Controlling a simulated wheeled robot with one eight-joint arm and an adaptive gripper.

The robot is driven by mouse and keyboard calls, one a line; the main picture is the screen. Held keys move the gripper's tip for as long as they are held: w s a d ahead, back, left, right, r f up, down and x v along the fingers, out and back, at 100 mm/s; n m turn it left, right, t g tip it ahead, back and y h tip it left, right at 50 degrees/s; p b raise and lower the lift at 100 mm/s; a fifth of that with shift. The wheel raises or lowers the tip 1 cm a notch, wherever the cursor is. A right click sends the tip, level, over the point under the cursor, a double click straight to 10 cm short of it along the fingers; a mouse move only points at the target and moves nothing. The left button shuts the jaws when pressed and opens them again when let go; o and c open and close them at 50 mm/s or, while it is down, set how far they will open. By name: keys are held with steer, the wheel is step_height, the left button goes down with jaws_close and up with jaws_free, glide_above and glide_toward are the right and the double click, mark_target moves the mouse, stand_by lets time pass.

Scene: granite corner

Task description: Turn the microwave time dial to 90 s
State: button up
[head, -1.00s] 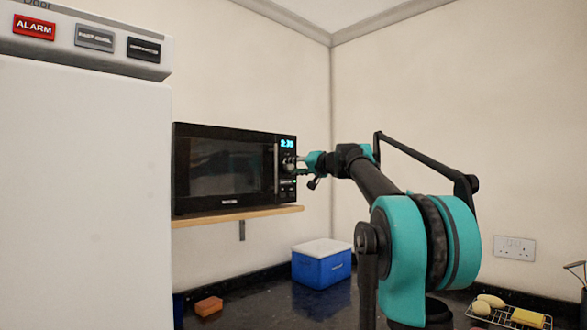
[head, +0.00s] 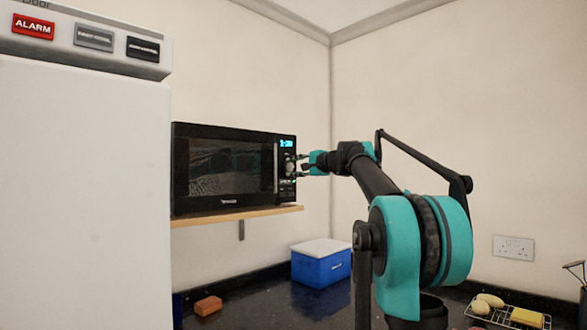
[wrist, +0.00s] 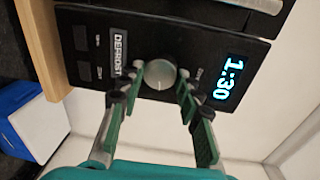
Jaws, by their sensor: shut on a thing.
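The black microwave (head: 225,170) sits on a wooden shelf in the head view. Its blue display (wrist: 230,80) reads 1:30 in the wrist view. The round silver time dial (wrist: 160,74) is on the control panel (wrist: 140,50), beside the display and the DEFROST label. My gripper (wrist: 161,82) has one green-padded finger on each side of the dial and is shut on it. In the head view my gripper (head: 301,166) is at the right end of the microwave front, and the dial is small there.
The wooden shelf (head: 240,215) holds the microwave above a dark counter. A blue box with a white lid (head: 321,268) and an orange-brown block (head: 208,306) stand below. A tall white appliance (head: 80,200) is at the left. A wire rack with several items is at lower right.

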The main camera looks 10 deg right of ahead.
steer(key=shift+m, duration=0.6)
steer(key=o, duration=1.2)
steer(key=shift+c, duration=0.2)
steer(key=shift+d, duration=0.1)
steer(key=f+v, duration=0.1)
steer(key=v, duration=1.1)
steer(key=shift+r, duration=0.35)
